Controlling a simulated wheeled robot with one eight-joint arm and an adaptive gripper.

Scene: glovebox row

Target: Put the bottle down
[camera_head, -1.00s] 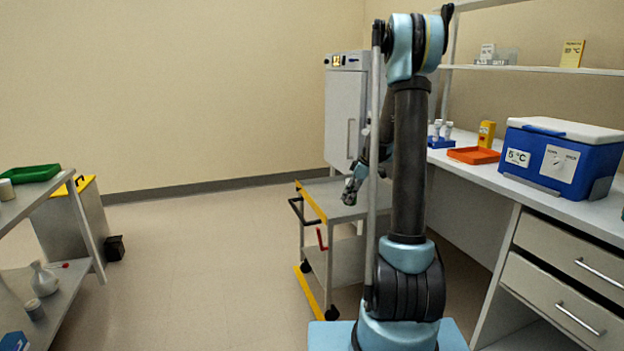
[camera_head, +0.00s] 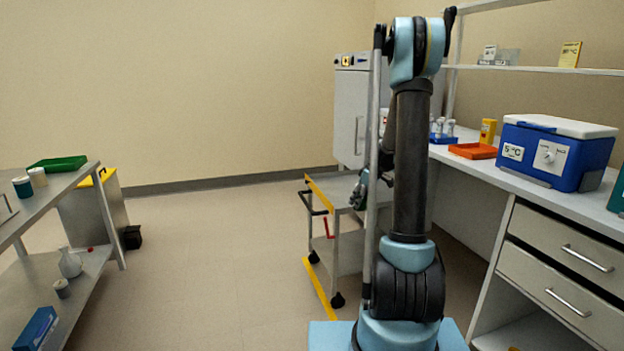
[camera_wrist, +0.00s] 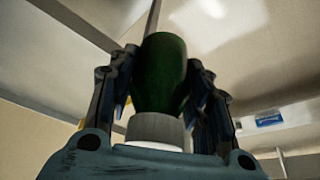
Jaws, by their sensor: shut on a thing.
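My gripper (camera_wrist: 163,62) is shut on a dark green bottle (camera_wrist: 161,85) in the wrist view. The bottle's grey-white end (camera_wrist: 155,130) lies toward the palm, and its green body lies between the fingers. Whether the bottle touches any surface cannot be told.
A grey trolley (camera_head: 336,187) with yellow edges stands ahead, partly behind my arm. The right bench holds a blue cool box (camera_head: 552,160), an orange tray (camera_head: 473,151) and tubes. A left bench holds a green tray (camera_head: 58,163) and jars. Floor between is clear.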

